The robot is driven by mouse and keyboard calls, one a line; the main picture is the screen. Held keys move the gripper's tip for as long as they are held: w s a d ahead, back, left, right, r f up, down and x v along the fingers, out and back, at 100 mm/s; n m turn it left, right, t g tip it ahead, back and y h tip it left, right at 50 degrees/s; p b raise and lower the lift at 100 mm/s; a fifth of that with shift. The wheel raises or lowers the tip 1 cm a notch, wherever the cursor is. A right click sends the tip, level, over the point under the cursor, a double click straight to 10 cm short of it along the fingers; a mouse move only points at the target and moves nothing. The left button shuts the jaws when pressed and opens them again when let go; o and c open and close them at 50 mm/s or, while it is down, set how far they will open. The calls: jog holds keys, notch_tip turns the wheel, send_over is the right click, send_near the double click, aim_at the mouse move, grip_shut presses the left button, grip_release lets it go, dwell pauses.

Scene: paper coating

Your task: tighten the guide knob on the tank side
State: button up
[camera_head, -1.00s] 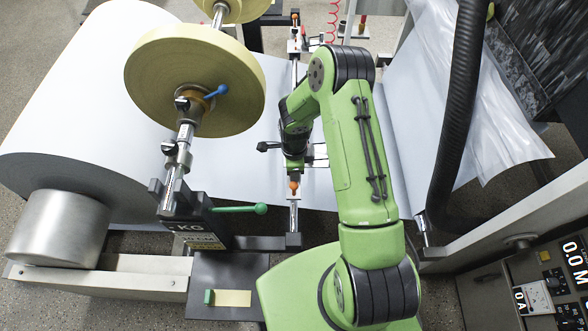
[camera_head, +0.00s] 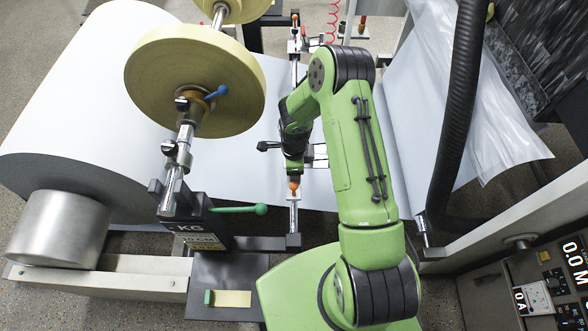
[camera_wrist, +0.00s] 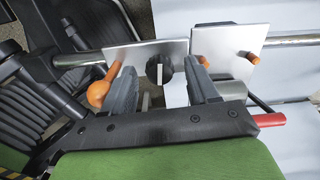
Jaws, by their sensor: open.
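A black round knob (camera_wrist: 159,70) with a white line across its face sits on a bright metal plate (camera_wrist: 122,55) on the guide bar in the wrist view. My gripper (camera_wrist: 164,80) is open, with one grey finger on each side of the knob. I cannot tell whether either finger touches it. In the head view, my gripper (camera_head: 294,160) is over the guide bar, mostly hidden by its own wrist. An orange ball handle (camera_wrist: 98,93) stands left of the fingers. It also shows below my gripper in the head view (camera_head: 294,187).
A second metal plate (camera_wrist: 232,48) with orange pegs is right of my fingers. A pale yellow roll (camera_head: 190,85), a green-handled lever (camera_head: 240,209) and a large white paper roll (camera_head: 80,110) stand to the left. A black hose (camera_head: 460,120) hangs at right.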

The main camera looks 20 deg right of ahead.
notch_tip(320, 180, up, 16)
jog(key=p, duration=0.3)
jog(key=shift+f, duration=0.15)
jog(key=s+r+n+t, duration=0.1)
jog(key=s+r+n, duration=0.2)
jog(key=r, duration=0.3)
jog(key=s+r+n+t+h+p, duration=0.1)
jog(key=s+r+n, duration=0.15)
jog(key=r, duration=0.35)
jog(key=s+r+n+t, duration=0.1)
jog(key=s+r+n, duration=0.1)
jog(key=r+n, duration=0.3)
jog(key=s+r+n+t, duration=0.1)
jog(key=s+r+n, duration=0.3)
jog(key=s, duration=0.3)
jog(key=s+r+n+t+y+p, duration=0.1)
jog(key=s+r+n, duration=0.4)
jog(key=s, duration=0.3)
jog(key=shift+n+t, duration=0.3)
jog(key=shift+n, duration=0.35)
